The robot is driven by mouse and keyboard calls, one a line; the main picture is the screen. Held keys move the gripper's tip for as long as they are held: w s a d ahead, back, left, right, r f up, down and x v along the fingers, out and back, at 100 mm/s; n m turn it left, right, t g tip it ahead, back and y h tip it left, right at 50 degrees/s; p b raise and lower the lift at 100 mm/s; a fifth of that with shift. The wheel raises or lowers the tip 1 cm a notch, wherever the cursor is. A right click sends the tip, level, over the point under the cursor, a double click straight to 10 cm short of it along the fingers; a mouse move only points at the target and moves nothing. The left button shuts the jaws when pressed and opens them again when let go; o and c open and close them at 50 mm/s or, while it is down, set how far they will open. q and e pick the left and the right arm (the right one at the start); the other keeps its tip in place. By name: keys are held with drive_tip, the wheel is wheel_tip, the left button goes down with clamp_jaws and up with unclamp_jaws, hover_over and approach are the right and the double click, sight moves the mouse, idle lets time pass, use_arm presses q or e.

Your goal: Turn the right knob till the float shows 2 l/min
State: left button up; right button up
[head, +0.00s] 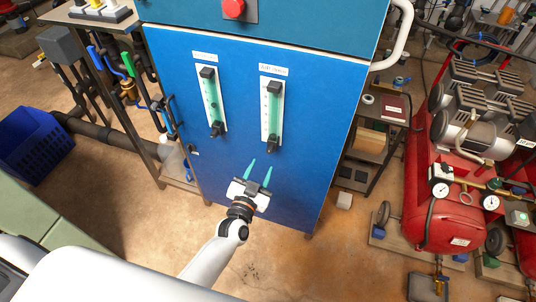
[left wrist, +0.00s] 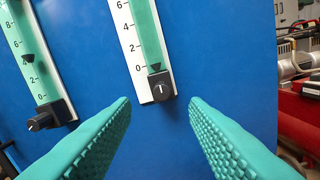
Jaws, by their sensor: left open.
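The right flowmeter (head: 272,105) is a white scale with a green tube on the blue cabinet front. Its black float (left wrist: 155,68) sits at about the 0 mark in the left wrist view. The right knob (left wrist: 161,88), black with a white pointer line standing about upright, is at the tube's foot; in the head view the knob (head: 271,146) is above my gripper. My left gripper (head: 262,165) is open and empty below the knob. In the left wrist view its teal fingers (left wrist: 159,101) point toward the knob, one to each side, apart from it. My right gripper is not in view.
The left flowmeter (head: 210,98) is beside it, with its own black knob (left wrist: 46,117) and a higher float (left wrist: 27,58). A red button (head: 233,8) is above. A red compressor (head: 445,200) and a small shelf (head: 368,140) stand right of the cabinet.

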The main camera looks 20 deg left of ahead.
sight(269, 152)
use_arm(q)
drive_tip(key=w, duration=0.6)
drive_tip(key=shift+w+d, duration=0.1)
drive_tip(key=shift+d, duration=0.1)
drive_tip(key=shift+c, duration=0.3)
clamp_jaws()
